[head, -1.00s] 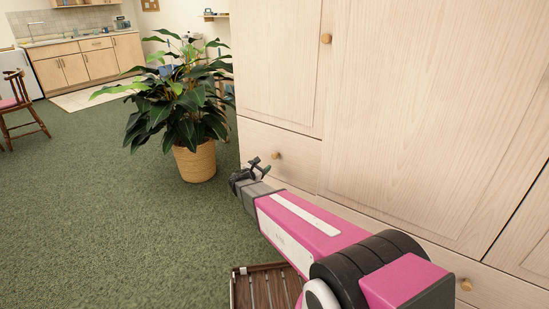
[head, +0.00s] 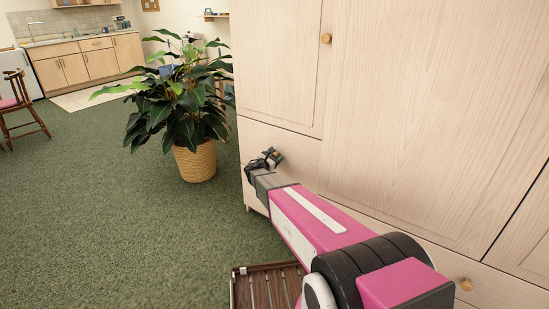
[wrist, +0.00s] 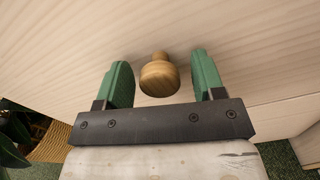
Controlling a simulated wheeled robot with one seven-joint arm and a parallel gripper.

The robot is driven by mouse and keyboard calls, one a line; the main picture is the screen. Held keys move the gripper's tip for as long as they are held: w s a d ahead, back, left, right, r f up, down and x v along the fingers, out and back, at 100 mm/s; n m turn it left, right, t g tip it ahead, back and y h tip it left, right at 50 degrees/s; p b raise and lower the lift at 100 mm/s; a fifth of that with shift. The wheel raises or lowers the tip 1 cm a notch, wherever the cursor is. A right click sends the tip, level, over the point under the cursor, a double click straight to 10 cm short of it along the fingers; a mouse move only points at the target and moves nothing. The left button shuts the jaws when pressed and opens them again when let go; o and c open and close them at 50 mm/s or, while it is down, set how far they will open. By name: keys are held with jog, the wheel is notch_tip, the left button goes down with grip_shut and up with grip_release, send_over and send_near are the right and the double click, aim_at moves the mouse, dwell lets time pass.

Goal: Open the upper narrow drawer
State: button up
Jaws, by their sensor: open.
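The upper narrow drawer (head: 304,155) is a pale wood front below the narrow door of the large cabinet. It looks shut. My gripper (head: 272,158) is at this drawer front, and its fingers cover the knob in the head view. In the wrist view, the round wooden knob (wrist: 160,76) sits between the two green fingers, with a gap on each side. The gripper is open and holds nothing. The fingertips are close to the drawer face; I cannot tell whether they touch it.
The cabinet's tall doors (head: 430,110) rise above and to the right. Another knob (head: 466,284) is on a front at lower right. A potted plant (head: 195,160) stands left of the cabinet. A slatted wooden item (head: 262,290) is on the floor below my arm.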

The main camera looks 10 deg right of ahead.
jog(key=shift+c, duration=0.4)
grip_shut()
jog(key=v, duration=3.3)
jog(key=shift+r, duration=0.15)
jog(key=shift+o, duration=0.4)
grip_release()
jog(key=v, duration=1)
jog(key=shift+s+a, duration=0.25)
